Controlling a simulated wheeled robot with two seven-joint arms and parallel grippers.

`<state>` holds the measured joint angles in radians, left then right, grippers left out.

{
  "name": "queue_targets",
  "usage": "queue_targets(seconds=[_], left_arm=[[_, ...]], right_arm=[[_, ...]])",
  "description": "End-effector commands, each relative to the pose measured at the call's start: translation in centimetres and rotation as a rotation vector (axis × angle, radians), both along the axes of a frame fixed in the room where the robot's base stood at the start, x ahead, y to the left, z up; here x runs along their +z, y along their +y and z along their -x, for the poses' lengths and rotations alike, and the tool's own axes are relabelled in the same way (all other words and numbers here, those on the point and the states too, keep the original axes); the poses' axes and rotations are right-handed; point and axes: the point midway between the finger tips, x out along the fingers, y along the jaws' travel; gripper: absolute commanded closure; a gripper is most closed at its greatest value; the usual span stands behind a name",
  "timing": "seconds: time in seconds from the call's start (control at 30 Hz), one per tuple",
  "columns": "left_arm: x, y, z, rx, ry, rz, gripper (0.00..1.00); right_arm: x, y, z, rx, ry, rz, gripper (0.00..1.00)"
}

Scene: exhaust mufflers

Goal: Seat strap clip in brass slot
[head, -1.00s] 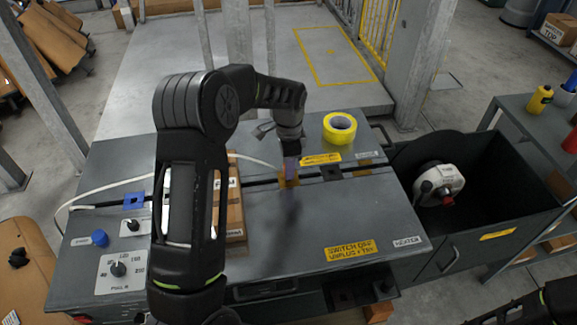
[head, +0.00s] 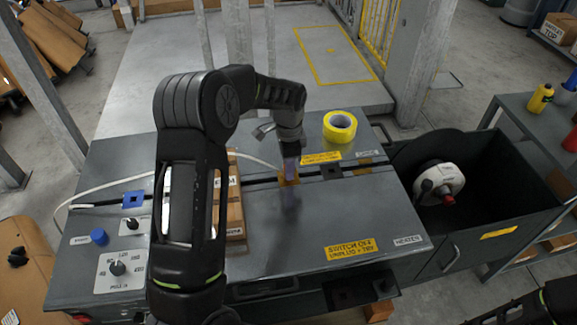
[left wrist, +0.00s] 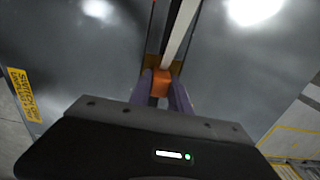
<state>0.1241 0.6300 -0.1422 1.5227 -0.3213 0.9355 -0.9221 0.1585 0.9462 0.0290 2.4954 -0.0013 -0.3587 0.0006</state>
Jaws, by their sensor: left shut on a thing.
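My left gripper (head: 290,168) points down at the brass slot (head: 288,180) on the grey machine top. In the left wrist view its purple fingers (left wrist: 163,95) stand close together at the brass slot (left wrist: 162,80). They are shut on the end of the white strap (head: 258,160). The clip is mostly hidden between the fingers and I cannot tell how far it is in the slot. The strap (left wrist: 180,32) runs away from the slot in the left wrist view.
A yellow tape roll (head: 340,126) stands behind the gripper. A cardboard box (head: 236,200) lies left of it, partly behind my left arm. A dark bin (head: 505,205) with a white and black device (head: 438,182) is at the right.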

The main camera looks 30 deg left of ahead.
Motion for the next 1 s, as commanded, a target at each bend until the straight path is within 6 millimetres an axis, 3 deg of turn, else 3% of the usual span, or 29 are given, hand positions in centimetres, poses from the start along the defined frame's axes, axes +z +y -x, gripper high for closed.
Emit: queue_targets(seconds=[0.03,0.07,0.33,0.7,1.0], left_arm=[[-0.2,0.0,0.0,0.0,0.0,0.0,1.0],[-0.1,0.0,0.0,0.0,0.0,0.0,0.75],[-0.1,0.0,0.0,0.0,0.0,0.0,0.52],[0.4,0.0,-0.1,0.0,-0.002,-0.001,0.52],[4.4,0.0,-0.1,0.0,-0.004,0.0,0.52]], right_arm=[[-0.1,0.0,0.0,0.0,0.0,0.0,0.15],[-0.1,0.0,0.0,0.0,0.0,0.0,0.15],[0.0,0.0,0.0,0.0,0.0,0.0,0.15],[-0.1,0.0,0.0,0.0,0.0,0.0,0.15],[-0.2,0.0,0.0,0.0,0.0,0.0,0.15]])
